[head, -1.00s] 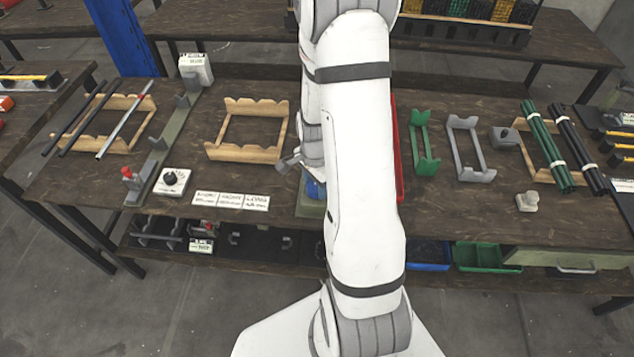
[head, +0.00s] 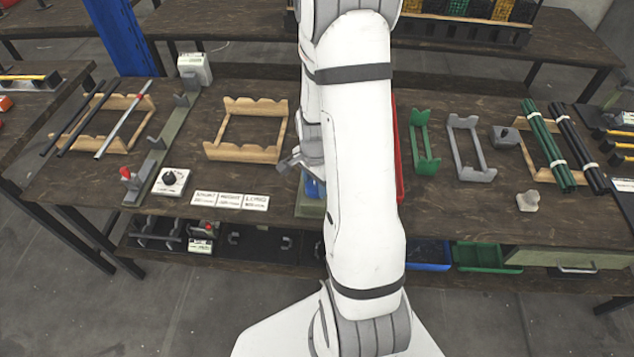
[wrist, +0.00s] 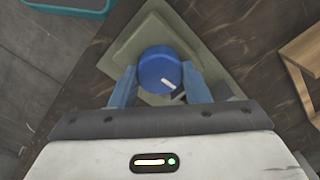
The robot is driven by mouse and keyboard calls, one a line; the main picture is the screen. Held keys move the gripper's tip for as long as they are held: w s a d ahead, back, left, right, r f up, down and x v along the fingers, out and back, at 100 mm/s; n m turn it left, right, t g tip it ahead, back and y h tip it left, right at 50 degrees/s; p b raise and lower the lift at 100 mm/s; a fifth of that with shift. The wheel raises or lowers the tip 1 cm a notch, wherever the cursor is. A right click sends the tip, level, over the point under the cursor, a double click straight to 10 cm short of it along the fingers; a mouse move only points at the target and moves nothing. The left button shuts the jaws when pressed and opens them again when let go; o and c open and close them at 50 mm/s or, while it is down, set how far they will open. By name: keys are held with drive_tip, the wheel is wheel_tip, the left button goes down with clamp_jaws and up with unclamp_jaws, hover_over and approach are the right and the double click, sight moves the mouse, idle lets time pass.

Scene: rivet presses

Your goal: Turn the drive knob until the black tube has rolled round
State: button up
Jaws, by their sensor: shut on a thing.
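The blue drive knob (wrist: 158,68) has a white pointer line, angled to the lower right in the wrist view. It sits on a grey-green base plate (wrist: 125,45). My gripper (wrist: 160,75) is shut on the knob, one blue finger on each side. In the head view my arm hides most of this spot; a bit of blue and the plate's edge show left of it. Two black tubes (head: 85,125) lie across a wooden cradle at the left, and banded black tubes (head: 580,150) lie at the right. I cannot tell which one the knob drives.
A silver tube (head: 125,120) with a red mark lies on the left cradle (head: 95,143). An empty wooden cradle (head: 252,155) stands left of my arm. A red part, green cradle (head: 424,143) and grey cradle (head: 470,150) stand to its right. Cards (head: 230,200) lie near the front edge.

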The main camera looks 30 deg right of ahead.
sight(315, 186)
drive_tip(key=n+b, duration=0.1)
drive_tip(key=n, duration=0.1)
drive_tip(key=n+b, duration=0.1)
drive_tip(key=n, duration=0.3)
drive_tip(key=shift+s+a+f+n+b, duration=0.15)
drive_tip(key=shift+s+f+n+b, duration=0.1)
drive_tip(key=shift+n+b, duration=0.15)
drive_tip(key=n+b, duration=0.1)
drive_tip(key=n, duration=0.4)
drive_tip(key=shift+n+b, duration=0.35)
drive_tip(key=shift+n, duration=0.05)
drive_tip(key=shift+r, duration=0.1)
drive_tip(key=o, duration=1)
drive_tip(key=shift+w+r, duration=0.1)
drive_tip(key=shift+r, duration=0.2)
wheel_tip(315, 186, up, 7)
drive_tip(key=shift+r, duration=0.2)
